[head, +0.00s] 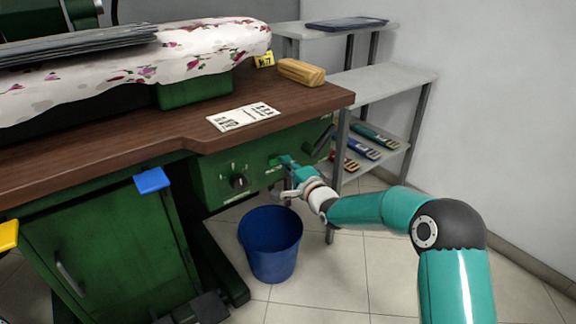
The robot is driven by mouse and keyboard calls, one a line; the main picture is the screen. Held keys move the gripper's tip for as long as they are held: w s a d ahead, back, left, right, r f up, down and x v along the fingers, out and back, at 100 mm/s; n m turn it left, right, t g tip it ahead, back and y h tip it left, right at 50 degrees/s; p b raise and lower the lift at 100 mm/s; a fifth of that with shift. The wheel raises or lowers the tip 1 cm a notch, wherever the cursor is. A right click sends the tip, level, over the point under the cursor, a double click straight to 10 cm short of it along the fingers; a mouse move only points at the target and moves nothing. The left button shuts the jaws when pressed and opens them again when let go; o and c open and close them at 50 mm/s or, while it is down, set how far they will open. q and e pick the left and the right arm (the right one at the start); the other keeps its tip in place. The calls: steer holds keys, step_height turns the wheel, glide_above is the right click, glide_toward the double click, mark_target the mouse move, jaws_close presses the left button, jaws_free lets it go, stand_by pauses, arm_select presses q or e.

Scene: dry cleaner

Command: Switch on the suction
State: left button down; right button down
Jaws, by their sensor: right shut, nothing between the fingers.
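A green control panel (210,186) sits under the front of the brown table. It carries a black rotary knob (238,182) with markings around it. To the right of the knob is a small green labelled part (274,161), too small to make out; I cannot tell whether it is the suction switch or how it is set. My right gripper (286,161) is shut and empty, with its tips at the panel beside that part. I cannot tell whether they touch it. The gripper hides some of the panel behind it.
A blue bucket (271,245) stands on the floor below the panel. A grey shelf (385,83) stands at the right. A printed sheet (243,117) and a wooden block (301,72) lie on the tabletop (170,130). A blue piece (152,180) juts below the table's edge.

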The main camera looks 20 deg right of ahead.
stand_by(0.3)
steer(key=shift+w, duration=0.35)
steer(key=s+d, duration=0.7)
steer(key=s, duration=0.5)
steer(key=shift+s+p, duration=0.15)
steer(key=shift+p, duration=0.3)
